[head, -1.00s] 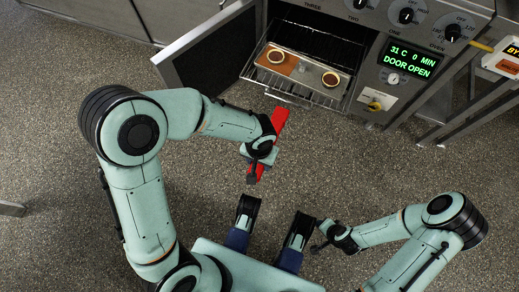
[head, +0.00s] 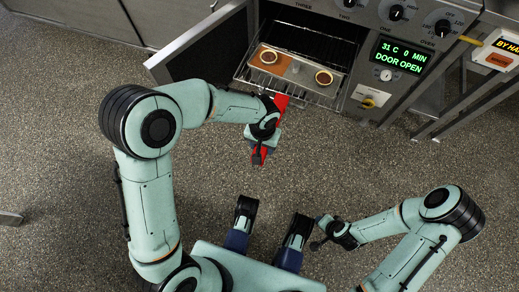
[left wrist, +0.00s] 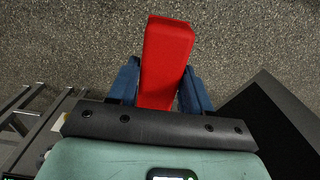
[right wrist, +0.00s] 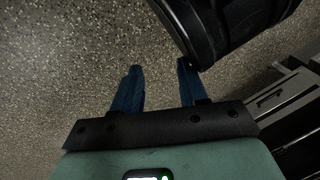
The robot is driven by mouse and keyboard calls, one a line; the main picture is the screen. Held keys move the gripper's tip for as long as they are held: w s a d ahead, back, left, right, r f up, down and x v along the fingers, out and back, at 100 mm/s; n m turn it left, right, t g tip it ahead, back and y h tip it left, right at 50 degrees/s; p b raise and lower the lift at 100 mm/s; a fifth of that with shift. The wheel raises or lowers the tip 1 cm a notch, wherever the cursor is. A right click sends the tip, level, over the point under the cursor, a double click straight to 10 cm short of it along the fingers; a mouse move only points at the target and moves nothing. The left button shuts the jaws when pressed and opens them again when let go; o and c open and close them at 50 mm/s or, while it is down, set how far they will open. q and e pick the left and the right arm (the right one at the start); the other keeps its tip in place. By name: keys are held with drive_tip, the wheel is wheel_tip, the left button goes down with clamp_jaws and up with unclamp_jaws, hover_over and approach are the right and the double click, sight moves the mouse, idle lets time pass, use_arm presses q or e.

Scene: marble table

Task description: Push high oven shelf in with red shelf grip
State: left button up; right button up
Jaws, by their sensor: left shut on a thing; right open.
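The red shelf grip (head: 282,101) is a long, narrow red bar at the front edge of the oven shelf. My left gripper (head: 261,147) is shut on it. In the left wrist view the red shelf grip (left wrist: 165,60) lies between the blue fingers of my left gripper (left wrist: 161,85). The wire oven shelf (head: 318,99) sticks partly out of the open oven (head: 312,38). Whether the grip is hooked on the shelf cannot be told. My right gripper (head: 317,240) is open and empty, low in the view; its fingers stand apart in the right wrist view (right wrist: 159,85).
The oven door (head: 205,45) hangs open at the left. The control panel (head: 403,56) reads "DOOR OPEN". The speckled floor in front is clear.

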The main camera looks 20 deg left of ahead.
use_arm(q)
drive_tip(key=shift+w+d, duration=0.1)
drive_tip(key=shift+w, duration=1.65)
drive_tip(key=shift+s+f+b, duration=0.1)
drive_tip(key=shift+f+b, duration=0.7)
drive_tip(key=shift+f, duration=0.75)
use_arm(e)
drive_tip(key=shift+g, duration=0.6)
drive_tip(key=shift+s+d+f, duration=0.15)
drive_tip(key=shift+s+f, duration=0.55)
drive_tip(key=shift+s, duration=0.15)
drive_tip(key=shift+s+d+f, duration=0.1)
drive_tip(key=shift+s+f, duration=0.55)
drive_tip(key=shift+s, duration=0.15)
use_arm(q)
drive_tip(key=shift+w+d, duration=0.15)
drive_tip(key=shift+w, duration=5.9)
use_arm(e)
drive_tip(key=shift+w, duration=0.1)
